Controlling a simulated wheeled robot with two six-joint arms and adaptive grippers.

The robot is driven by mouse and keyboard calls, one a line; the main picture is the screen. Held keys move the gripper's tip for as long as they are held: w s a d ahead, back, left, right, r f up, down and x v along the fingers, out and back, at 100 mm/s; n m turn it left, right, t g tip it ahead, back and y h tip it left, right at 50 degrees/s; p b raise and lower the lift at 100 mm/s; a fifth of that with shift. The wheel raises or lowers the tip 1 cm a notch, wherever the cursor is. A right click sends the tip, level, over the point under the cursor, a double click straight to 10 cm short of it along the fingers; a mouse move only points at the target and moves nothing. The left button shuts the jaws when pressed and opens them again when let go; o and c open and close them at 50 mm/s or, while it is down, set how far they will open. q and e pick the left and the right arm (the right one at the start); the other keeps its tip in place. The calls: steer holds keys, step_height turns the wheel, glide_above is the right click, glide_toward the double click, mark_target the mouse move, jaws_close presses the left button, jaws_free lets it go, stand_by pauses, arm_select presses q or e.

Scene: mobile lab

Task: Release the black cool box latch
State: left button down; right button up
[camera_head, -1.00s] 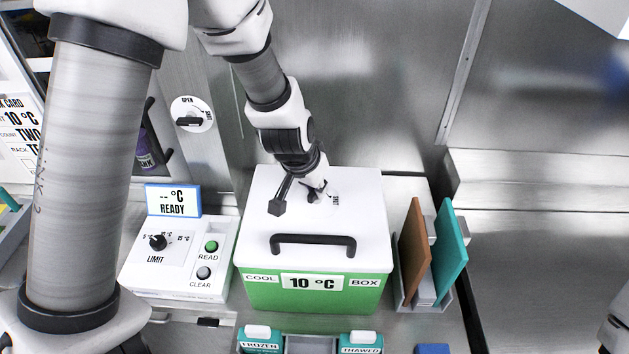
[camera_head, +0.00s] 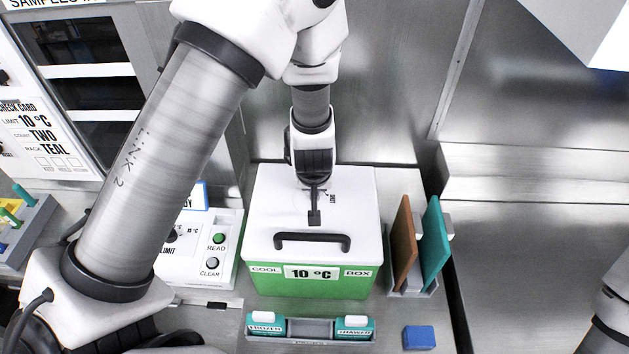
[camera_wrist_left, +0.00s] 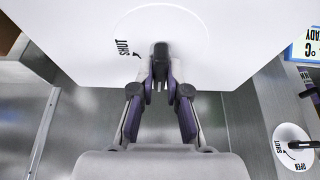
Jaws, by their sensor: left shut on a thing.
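The cool box (camera_head: 312,283) is white-lidded with a green front marked 10 °C and a black handle (camera_head: 312,240). Its lid (camera_head: 355,215) is closed. The black latch (camera_wrist_left: 160,50) sits on a round dial on the lid, seen in the left wrist view. My left gripper (camera_wrist_left: 160,78) is shut on the latch, one finger on each side. A SHUT mark with an arrow is printed to the left of the latch in that view. My right gripper is out of view.
A reader unit (camera_head: 208,245) with buttons stands left of the box. A rack with brown and teal plates (camera_head: 432,240) stands at its right. A tray with FROZEN and THAWED blocks (camera_head: 310,330) and a blue block (camera_head: 419,337) lie in front. A steel wall is behind.

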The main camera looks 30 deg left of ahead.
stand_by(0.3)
arm_select(q)
steer(key=c, duration=1.2)
jaws_free()
steer(key=shift+o, duration=0.2)
steer(key=shift+w, duration=0.1)
steer(key=v, duration=0.7)
steer(key=shift+r, duration=0.15)
